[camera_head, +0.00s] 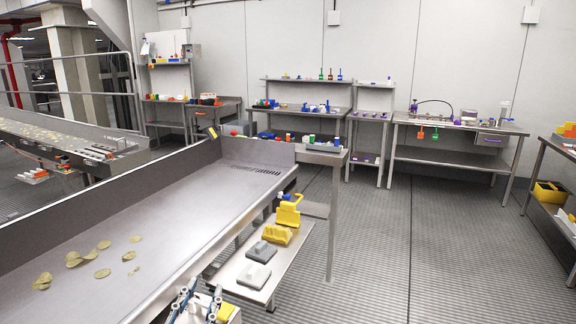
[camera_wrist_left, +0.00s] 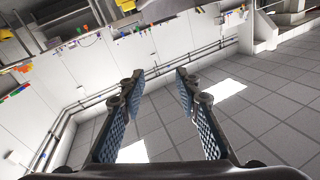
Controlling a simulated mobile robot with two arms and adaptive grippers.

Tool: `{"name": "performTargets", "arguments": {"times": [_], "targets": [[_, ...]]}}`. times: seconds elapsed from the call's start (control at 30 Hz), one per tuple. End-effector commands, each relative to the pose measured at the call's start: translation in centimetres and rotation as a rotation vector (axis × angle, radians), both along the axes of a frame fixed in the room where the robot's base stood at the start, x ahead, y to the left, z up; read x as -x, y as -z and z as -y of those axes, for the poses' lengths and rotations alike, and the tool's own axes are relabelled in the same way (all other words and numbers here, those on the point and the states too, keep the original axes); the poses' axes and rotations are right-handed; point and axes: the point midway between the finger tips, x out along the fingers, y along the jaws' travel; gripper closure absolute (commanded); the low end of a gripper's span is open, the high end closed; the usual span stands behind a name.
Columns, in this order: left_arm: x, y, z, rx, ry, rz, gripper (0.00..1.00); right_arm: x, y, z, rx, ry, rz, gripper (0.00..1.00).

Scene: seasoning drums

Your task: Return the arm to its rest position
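My left gripper (camera_head: 201,297) shows at the bottom edge of the head view, beside the near right side of the metal conveyor trough (camera_head: 170,215). In the left wrist view the left gripper (camera_wrist_left: 160,76) has its two textured fingers apart with nothing between them. Beyond the fingers are grey floor tiles and a white wall, tilted in the picture. My right gripper is in neither view.
Several chips (camera_head: 103,273) lie in the trough. A low metal shelf (camera_head: 225,275) on its right holds a yellow scoop (camera_head: 277,235) and grey blocks (camera_head: 261,252). Workbenches (camera_head: 455,125) line the back wall. The ribbed floor (camera_head: 400,240) on the right is clear.

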Motion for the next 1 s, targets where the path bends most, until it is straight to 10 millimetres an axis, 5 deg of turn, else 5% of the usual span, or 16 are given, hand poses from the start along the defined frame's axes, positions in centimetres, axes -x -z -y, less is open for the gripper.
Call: {"name": "performTargets", "arguments": {"times": [0.1,0.3,0.5,0.7,1.0], "targets": [[3.1,7.3,-3.1,0.038,-0.123,-0.268,0.7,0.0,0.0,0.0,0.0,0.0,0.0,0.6],[12.2,18.3,-5.1,0.051,-0.21,-0.734,0.7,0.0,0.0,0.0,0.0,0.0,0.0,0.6],[21.2,23.9,-4.4,0.044,-0.184,-1.074,0.7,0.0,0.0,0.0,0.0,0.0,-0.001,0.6],[29.6,26.4,-3.0,0.036,-0.108,-1.343,0.7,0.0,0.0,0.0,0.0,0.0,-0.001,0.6],[27.4,35.4,-2.9,0.025,-0.114,-1.362,0.7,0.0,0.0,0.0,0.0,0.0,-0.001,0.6]]}}
